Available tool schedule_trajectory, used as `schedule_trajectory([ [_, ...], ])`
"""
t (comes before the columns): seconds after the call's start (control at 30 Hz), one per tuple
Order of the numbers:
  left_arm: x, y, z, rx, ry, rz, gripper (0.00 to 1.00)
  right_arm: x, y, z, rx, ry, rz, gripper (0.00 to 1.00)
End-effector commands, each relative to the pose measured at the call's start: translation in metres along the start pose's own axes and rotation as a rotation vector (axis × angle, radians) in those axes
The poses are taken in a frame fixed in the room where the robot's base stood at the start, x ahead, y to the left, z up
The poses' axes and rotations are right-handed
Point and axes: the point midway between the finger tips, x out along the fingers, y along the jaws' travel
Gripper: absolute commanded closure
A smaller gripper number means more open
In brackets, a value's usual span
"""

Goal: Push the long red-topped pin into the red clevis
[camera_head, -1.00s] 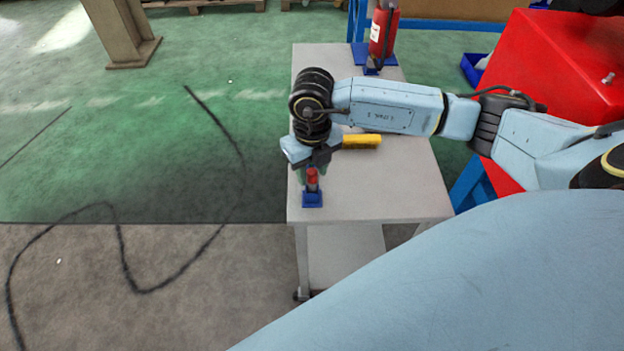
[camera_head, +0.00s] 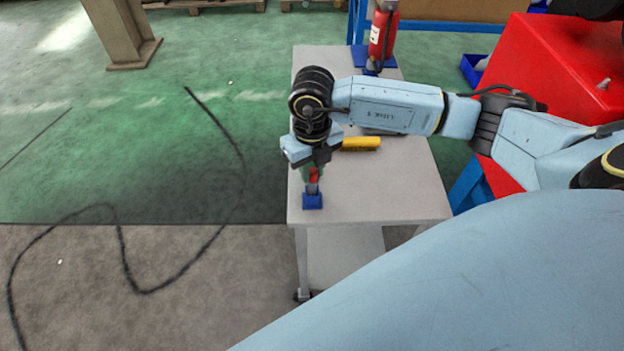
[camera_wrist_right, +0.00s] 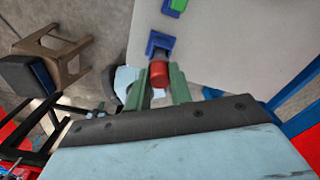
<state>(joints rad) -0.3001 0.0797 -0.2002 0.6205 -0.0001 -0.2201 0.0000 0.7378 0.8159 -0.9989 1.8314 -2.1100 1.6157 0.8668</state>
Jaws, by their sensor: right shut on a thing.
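The long pin with a red top (camera_head: 314,174) is upright at the near left corner of the table. Grey shaft shows between its top and a small blue stand (camera_head: 312,202). My right gripper (camera_head: 312,168) is shut on the pin from above. In the right wrist view, the red top (camera_wrist_right: 159,75) sits between the two green fingers, with the blue stand (camera_wrist_right: 157,43) just beyond it. I cannot tell whether the pin's lower end is still inside the stand. I cannot make out a red clevis with certainty. My left gripper is not in view.
The grey table (camera_head: 385,190) has bare room right of the stand. A red cylinder (camera_head: 383,35) with a white label stands on a blue base at the table's far end. A big red box (camera_head: 560,70) is at right.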

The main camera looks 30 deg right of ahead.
Motion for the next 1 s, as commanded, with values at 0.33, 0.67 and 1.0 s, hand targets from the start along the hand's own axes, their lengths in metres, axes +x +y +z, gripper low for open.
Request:
schedule_trajectory([
  [0.33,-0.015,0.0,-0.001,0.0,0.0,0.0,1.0,-0.02,0.0,0.001,0.0,-0.002,0.001,1.0],
  [0.67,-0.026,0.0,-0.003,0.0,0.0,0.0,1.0,-0.037,0.0,0.001,0.0,-0.002,0.001,1.0],
  [1.0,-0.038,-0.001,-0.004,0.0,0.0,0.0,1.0,-0.054,0.0,0.001,0.001,-0.001,0.001,1.0],
])
